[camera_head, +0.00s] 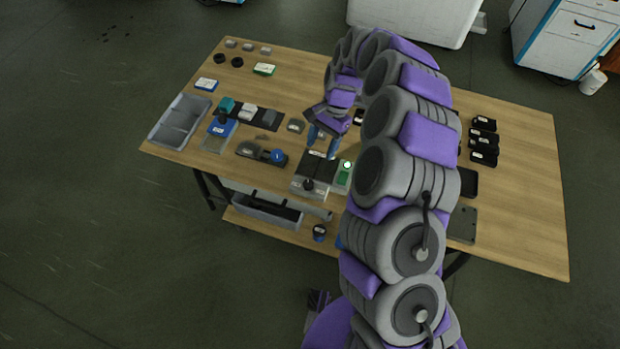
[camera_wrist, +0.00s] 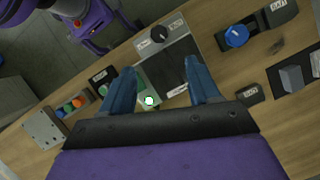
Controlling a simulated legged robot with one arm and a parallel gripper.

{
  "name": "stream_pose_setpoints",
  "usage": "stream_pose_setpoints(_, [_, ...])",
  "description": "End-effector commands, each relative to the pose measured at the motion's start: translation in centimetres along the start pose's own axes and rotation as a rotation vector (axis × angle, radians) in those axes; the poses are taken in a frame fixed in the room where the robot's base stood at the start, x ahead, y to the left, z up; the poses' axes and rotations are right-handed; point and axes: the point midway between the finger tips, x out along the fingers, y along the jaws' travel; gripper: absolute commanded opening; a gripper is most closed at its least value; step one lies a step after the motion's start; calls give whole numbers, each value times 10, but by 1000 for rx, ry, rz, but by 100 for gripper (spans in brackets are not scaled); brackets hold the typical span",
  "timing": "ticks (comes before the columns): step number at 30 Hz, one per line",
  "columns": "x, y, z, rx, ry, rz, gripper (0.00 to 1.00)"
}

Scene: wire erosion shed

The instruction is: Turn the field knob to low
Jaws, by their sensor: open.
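A grey box (camera_head: 318,172) with a dark top stands near the table's front edge, with a black round knob (camera_head: 308,184) on its front part. In the wrist view the black knob (camera_wrist: 158,34) sits beyond my fingertips, with small white labels beside it that I cannot read. A blue knob (camera_head: 277,156) sits on a dark base to the left; it also shows in the wrist view (camera_wrist: 236,36). I cannot tell from the labels which is the field knob. My gripper (camera_head: 322,146) is open and empty above the grey box, its blue fingers (camera_wrist: 162,85) apart and clear of both knobs.
A green unit with a lit button (camera_head: 346,172) stands right beside the grey box. A grey tray (camera_head: 180,121) lies at the table's left end. Several black blocks (camera_head: 484,142) lie at the right. The wooden table (camera_head: 525,190) has bare room at its right end.

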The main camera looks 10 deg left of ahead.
Motion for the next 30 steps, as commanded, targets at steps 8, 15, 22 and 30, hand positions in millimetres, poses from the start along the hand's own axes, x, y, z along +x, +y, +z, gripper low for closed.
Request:
stream_pose_setpoints(8, [59, 1, 1, -2, -4, 5, 61])
stream_pose_setpoints(15, [105, 1, 1, -2, -5, 7, 61])
stream_pose_setpoints(22, [130, 0, 0, -1, -1, 1, 61])
stream_pose_setpoints(30, [135, 1, 0, -1, 0, 1, 61])
